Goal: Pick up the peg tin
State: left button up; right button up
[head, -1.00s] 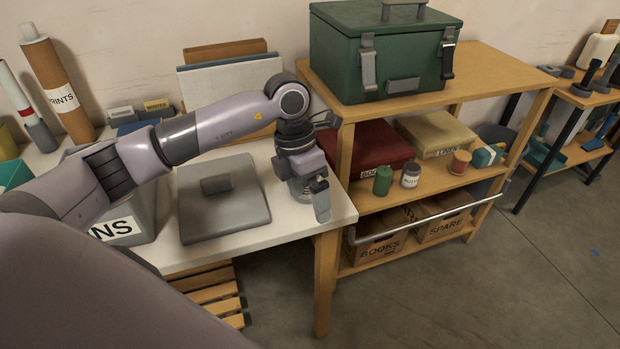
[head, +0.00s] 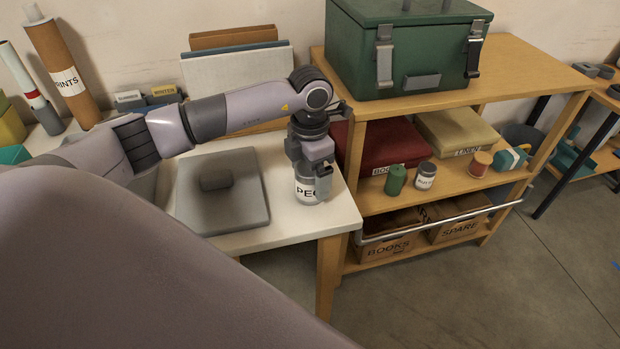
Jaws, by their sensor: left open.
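The peg tin (head: 305,193) is a grey tin with a white label reading "PE…", upright near the right end of the white table (head: 342,213). My left gripper (head: 316,181) points down over it and is open. One finger shows at the tin's right side, in front of part of the label. The gripper hides the tin's top and the other finger, so I cannot tell whether the fingers touch it. My right gripper is not in view.
A grey lid-like slab with a handle (head: 222,190) lies left of the tin. The wooden shelf unit (head: 530,78) stands close on the right, with a green chest (head: 405,50) on top and small tins inside. White boards (head: 236,72) lean on the wall behind.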

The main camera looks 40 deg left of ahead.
pick_arm(q)
jog(key=shift+f, duration=0.85)
jog(key=c, duration=1.3)
jog(key=shift+r, duration=0.1)
